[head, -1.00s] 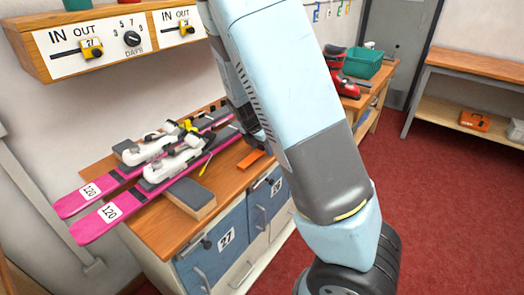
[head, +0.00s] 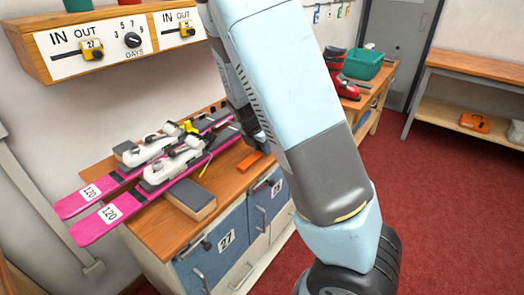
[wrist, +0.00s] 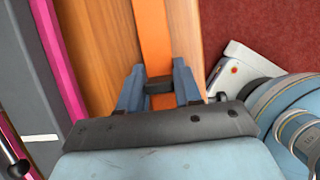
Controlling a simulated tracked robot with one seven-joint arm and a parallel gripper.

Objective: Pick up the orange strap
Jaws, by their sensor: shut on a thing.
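The orange strap (head: 250,160) lies on the wooden bench top beside the pink skis, near the bench's right edge. In the wrist view the strap (wrist: 153,40) runs up and away from between my fingers, with a dark piece at its near end. My gripper (wrist: 160,85) has its two blue-grey fingers on either side of that end and is shut on it. I cannot tell whether the strap is clear of the wood.
Two pink skis (head: 97,224) with white bindings lie left of the strap, on grey-topped blocks (head: 190,197). A yellow-handled tool (head: 206,165) lies by the bindings. Blue cabinet doors (head: 226,240) front the bench. A green basket (head: 362,64) and red boots stand further back.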

